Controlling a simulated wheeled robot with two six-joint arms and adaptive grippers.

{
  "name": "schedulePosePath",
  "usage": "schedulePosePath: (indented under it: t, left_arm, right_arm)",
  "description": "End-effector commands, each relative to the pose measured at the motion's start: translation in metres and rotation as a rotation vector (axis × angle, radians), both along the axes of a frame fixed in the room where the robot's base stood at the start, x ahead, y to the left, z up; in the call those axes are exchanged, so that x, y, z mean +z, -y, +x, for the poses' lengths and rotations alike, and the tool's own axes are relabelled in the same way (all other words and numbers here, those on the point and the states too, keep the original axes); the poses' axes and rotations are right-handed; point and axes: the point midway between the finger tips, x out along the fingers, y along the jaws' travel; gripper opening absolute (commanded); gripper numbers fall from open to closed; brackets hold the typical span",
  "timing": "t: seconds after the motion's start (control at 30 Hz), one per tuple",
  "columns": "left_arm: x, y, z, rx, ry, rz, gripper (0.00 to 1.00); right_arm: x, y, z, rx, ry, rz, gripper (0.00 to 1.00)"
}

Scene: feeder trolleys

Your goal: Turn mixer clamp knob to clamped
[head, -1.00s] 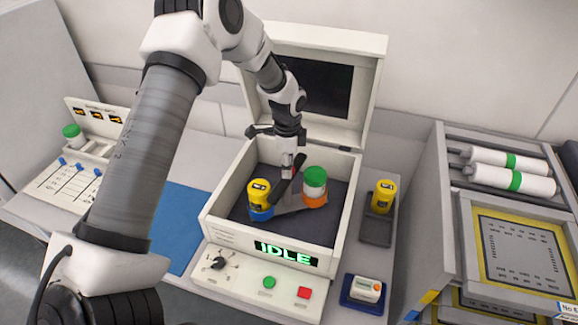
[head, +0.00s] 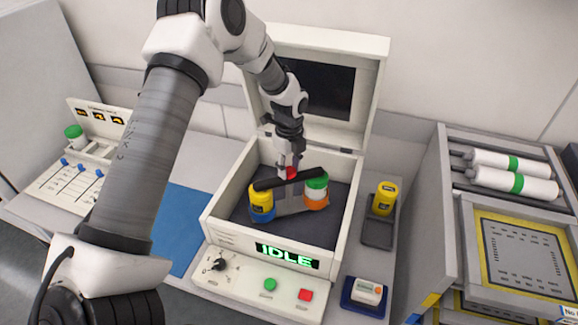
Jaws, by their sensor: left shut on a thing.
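The mixer (head: 215,215) is a white box with its lid raised and a green IDLE display on its front. Inside, a yellow jar with a blue base (head: 262,205) and a white jar with a green cap and orange base (head: 316,190) stand on a grey holder. A dark clamp bar (head: 275,182) lies across from one jar to the other. The red clamp knob (head: 292,173) sits above the bar's middle, partly hidden by my left gripper (head: 289,170), which is shut on it from above. My right gripper is not in view.
The mixer's open lid (head: 375,75) stands behind my left arm. A front panel has a dial (head: 219,264), a green button (head: 269,284) and a red button (head: 305,294). A yellow jar (head: 384,198) stands on a dark tray to the right.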

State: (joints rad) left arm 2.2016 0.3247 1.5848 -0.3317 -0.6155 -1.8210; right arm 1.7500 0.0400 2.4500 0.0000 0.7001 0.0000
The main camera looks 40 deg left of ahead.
Motion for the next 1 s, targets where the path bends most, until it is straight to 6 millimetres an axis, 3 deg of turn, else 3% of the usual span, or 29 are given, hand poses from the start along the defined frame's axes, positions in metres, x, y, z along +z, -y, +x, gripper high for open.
schedulePosePath:
  t: [0.57,0.6,0.67,1.0]
  left_arm:
    - [-0.0043,0.0011,-0.004,-0.044,-0.012,-0.002,0.0]
    - [-0.0043,0.0011,-0.0041,-0.044,-0.013,-0.003,0.42]
    - [-0.0044,0.0011,-0.0041,-0.044,-0.013,-0.003,0.63]
    - [0.0005,0.0004,-0.0013,-0.043,-0.004,-0.001,0.64]
  right_arm:
    - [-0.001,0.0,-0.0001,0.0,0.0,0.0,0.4]
    - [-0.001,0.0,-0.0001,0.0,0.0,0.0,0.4]
    - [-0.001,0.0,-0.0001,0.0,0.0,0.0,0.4]
    - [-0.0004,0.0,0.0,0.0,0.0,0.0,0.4]
